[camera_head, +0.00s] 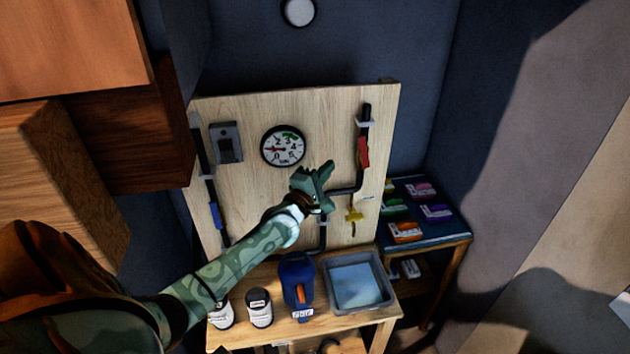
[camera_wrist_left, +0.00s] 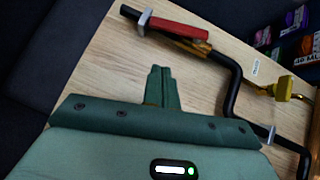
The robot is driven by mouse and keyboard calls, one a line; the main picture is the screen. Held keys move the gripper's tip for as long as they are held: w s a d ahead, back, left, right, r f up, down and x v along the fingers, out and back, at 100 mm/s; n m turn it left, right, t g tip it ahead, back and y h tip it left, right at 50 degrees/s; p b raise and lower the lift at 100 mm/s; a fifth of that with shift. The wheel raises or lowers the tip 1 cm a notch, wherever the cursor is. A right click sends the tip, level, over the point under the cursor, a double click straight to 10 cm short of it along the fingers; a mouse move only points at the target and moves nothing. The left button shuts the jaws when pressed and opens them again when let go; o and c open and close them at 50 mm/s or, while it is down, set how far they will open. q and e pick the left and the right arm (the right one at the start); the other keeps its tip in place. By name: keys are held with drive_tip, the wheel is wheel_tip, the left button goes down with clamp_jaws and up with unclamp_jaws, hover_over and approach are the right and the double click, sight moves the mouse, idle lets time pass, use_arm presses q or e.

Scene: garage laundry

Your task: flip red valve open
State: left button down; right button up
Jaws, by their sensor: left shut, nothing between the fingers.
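The red valve handle (camera_head: 363,153) sits on a black pipe (camera_head: 364,125) at the upper right of the wooden board (camera_head: 235,105). In the left wrist view the red handle (camera_wrist_left: 179,27) lies along a brass body at the top, beside a grey pipe clamp. My left gripper (camera_head: 325,172) is shut and empty in front of the board, left of and a little below the red handle. In the left wrist view its closed fingers (camera_wrist_left: 160,80) point toward the board, apart from the handle. My right gripper is not in view.
A yellow valve (camera_head: 354,214) is lower on the board, and a blue one (camera_head: 216,214) is at left. A gauge (camera_head: 283,146) is between the pipes. Bottles, a blue jug (camera_head: 297,280) and a grey tray (camera_head: 330,299) stand on the bench below. A shelf with small boxes (camera_head: 405,232) is at right.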

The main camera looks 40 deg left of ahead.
use_arm(q)
drive_tip(key=v, duration=0.4)
drive_tip(key=shift+s+a, duration=0.2)
drive_tip(key=shift+s, duration=0.15)
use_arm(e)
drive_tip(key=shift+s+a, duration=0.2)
use_arm(q)
drive_tip(key=shift+s+a, duration=0.1)
drive_tip(key=shift+a, duration=0.05)
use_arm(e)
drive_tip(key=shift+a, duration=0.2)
